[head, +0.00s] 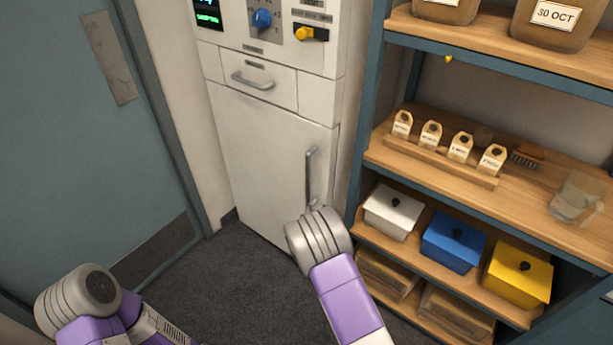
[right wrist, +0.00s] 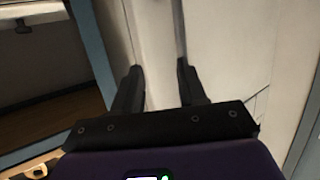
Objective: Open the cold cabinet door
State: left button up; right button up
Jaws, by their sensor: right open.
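The white cold cabinet door (head: 265,165) is shut at the centre of the head view, below a drawer. Its long vertical grey handle (head: 311,172) is near the door's right edge. My right gripper (right wrist: 160,76) is open in front of the door, mostly hidden behind my wrist in the head view, near the handle's lower end. In the right wrist view the handle (right wrist: 178,28) lines up with the right-hand finger. I cannot tell whether they touch. My left arm shows at the lower left of the head view, but its gripper does not.
A shelf rack (head: 366,125) stands close on the right, with a white box (head: 393,212), a blue box (head: 453,242) and a yellow box (head: 518,273). A grey-blue room door (head: 85,160) is on the left. The dark floor (head: 220,275) before the cabinet is clear.

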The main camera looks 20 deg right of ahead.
aim_at(308, 171)
jog(key=w+a+r+t, duration=0.2)
jog(key=w+r+t, duration=0.15)
jog(key=r, duration=0.55)
jog(key=shift+h, duration=0.4)
jog(key=shift+f+b+x, duration=0.15)
jog(key=shift+b+x, duration=0.45)
jog(key=shift+x, duration=1.4)
jog(key=shift+f+b+x, duration=0.15)
jog(key=shift+b+x, duration=0.4)
jog(key=shift+x, duration=1.5)
jog(key=shift+a, duration=0.15)
grip_shut()
